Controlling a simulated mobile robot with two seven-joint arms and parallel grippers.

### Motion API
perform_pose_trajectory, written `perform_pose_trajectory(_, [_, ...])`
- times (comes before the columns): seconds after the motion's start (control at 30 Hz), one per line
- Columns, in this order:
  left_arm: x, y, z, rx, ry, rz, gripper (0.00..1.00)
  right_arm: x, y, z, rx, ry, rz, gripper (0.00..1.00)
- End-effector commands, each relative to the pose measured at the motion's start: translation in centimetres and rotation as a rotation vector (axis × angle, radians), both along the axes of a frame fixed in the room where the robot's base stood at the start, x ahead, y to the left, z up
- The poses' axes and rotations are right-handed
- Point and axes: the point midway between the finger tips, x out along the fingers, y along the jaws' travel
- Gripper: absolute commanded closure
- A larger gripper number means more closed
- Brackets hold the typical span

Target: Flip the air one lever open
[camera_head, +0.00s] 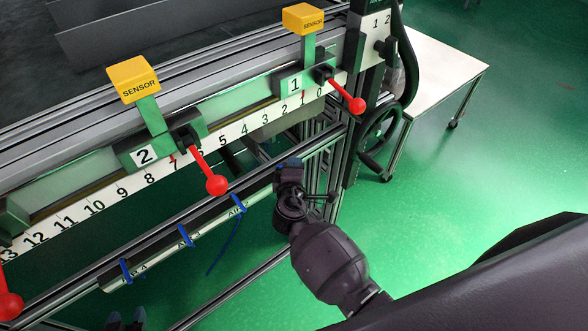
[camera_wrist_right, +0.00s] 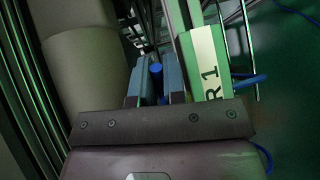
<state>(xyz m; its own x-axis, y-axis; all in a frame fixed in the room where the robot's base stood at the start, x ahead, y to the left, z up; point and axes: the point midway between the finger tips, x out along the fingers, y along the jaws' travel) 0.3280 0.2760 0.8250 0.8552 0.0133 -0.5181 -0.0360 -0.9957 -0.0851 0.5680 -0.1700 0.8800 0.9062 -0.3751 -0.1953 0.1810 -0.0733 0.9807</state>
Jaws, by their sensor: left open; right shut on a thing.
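The air one lever (camera_wrist_right: 156,70) is a blue handle seen between my right gripper's fingers in the right wrist view. It is beside a green and white panel (camera_wrist_right: 207,65) whose label reads "R 1". My right gripper (camera_head: 289,167) is at the right end of the lower rail in the head view and hides this lever there. In the right wrist view the two blue-grey fingers (camera_wrist_right: 157,84) are shut on the lever. Whether the lever is turned open cannot be told. My left gripper is not in view.
More blue levers hang along the lower rail (camera_head: 160,255), one of them here (camera_head: 239,203). Red-knobbed levers (camera_head: 217,185) and yellow sensor blocks (camera_head: 134,80) are on the ruler rail above. A black handwheel (camera_head: 378,135) stands right of the gripper. Green floor is open at right.

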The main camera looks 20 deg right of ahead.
Motion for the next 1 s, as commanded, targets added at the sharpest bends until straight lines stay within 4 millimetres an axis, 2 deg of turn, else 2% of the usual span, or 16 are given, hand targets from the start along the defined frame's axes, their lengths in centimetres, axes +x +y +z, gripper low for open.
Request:
perform_pose_trajectory(0.03, [0.0, 0.0, -0.9, 0.000, 0.002, -0.001, 0.57, -0.2, 0.1, -0.6, 0.003, 0.004, -0.032, 1.00])
perform_pose_trajectory(0.1, [0.0, 0.0, -1.4, 0.000, 0.004, -0.001, 0.57, -0.4, 0.2, -0.5, 0.003, 0.004, -0.071, 1.00])
perform_pose_trajectory(0.4, [-0.3, 0.0, -2.9, 0.000, 0.016, -0.001, 0.57, -0.7, 0.3, -0.3, 0.000, 0.004, -0.169, 1.00])
perform_pose_trajectory(0.9, [-0.8, 0.1, -3.3, 0.001, 0.026, 0.002, 0.57, -0.8, 0.3, -0.1, 0.000, 0.003, -0.185, 1.00])
perform_pose_trajectory(0.93, [-0.8, 0.1, -3.3, 0.001, 0.026, 0.002, 0.57, -0.8, 0.3, -0.1, 0.000, 0.003, -0.185, 0.87])
perform_pose_trajectory(1.0, [-0.8, 0.1, -3.3, 0.001, 0.025, 0.002, 0.57, -0.8, 0.3, -0.1, 0.000, 0.002, -0.185, 0.79])
